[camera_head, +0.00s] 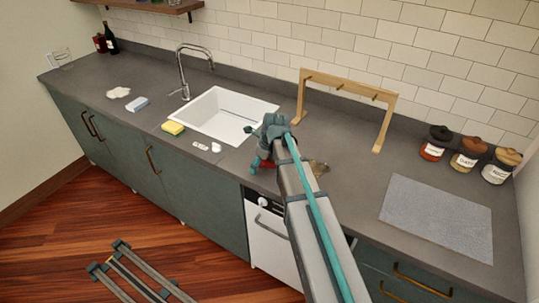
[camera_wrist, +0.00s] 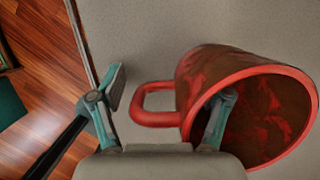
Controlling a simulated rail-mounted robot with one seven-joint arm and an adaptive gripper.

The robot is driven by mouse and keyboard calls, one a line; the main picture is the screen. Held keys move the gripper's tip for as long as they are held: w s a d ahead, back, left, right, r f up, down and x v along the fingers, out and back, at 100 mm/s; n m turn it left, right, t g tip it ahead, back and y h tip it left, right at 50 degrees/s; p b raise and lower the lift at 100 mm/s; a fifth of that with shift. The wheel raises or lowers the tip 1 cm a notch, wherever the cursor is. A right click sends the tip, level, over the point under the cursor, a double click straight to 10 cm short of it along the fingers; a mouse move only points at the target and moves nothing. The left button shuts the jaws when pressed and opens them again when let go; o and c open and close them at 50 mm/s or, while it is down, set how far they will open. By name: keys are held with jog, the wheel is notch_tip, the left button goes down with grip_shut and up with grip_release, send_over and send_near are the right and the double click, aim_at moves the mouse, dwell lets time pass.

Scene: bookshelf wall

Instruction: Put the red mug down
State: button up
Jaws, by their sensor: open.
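The red mug (camera_wrist: 250,90) is large in the wrist view, with brown smears inside. Its mouth faces toward the wrist camera and lower right, and its handle (camera_wrist: 155,103) points left. It appears tilted or on its side at the grey counter; firm contact cannot be told. My gripper (camera_wrist: 165,105) is open, one finger left of the handle and the other overlapping the mug's mouth, so the handle lies between them. In the head view only a sliver of the red mug (camera_head: 268,166) shows beside my gripper (camera_head: 261,160), near the counter's front edge; my arm hides the rest.
The white sink (camera_head: 222,115) with its tap is behind and left. A yellow sponge (camera_head: 173,128) and small white items lie left of my gripper. A small brown item (camera_head: 319,168) is just right of my arm. A grey mat (camera_head: 437,217), wooden rack (camera_head: 350,86) and lidded jars (camera_head: 468,152) are further right.

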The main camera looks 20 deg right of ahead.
jog(key=shift+c, duration=0.2)
grip_shut()
jog(key=shift+r, duration=0.15)
dwell(0.3)
